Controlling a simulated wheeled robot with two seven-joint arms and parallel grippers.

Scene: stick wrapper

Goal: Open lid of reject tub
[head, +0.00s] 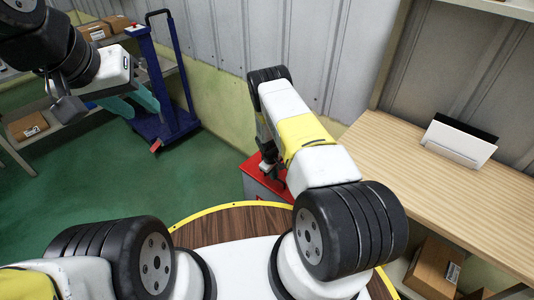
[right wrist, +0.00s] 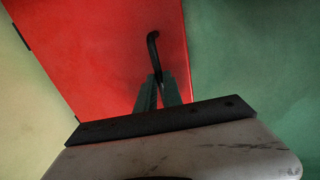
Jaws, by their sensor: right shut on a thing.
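The reject tub (head: 262,186) is a grey box with a red lid (head: 254,169), standing on the floor near the wall, partly hidden behind my right arm. The lid looks closed, lying flat on the tub. In the right wrist view the red lid (right wrist: 95,45) fills the upper middle, with a thin black bent handle (right wrist: 153,48) on it. My right gripper (right wrist: 158,92) is shut on the lower end of this handle. My left gripper (head: 130,100) is raised at the upper left, well away from the tub, with its teal fingers apart and empty.
A blue trolley (head: 168,120) stands at the back left, beside a shelf (head: 60,132) with cardboard boxes. A wooden table (head: 450,190) with a white-and-black stand (head: 460,142) is on the right. Green floor (head: 170,185) is clear left of the tub.

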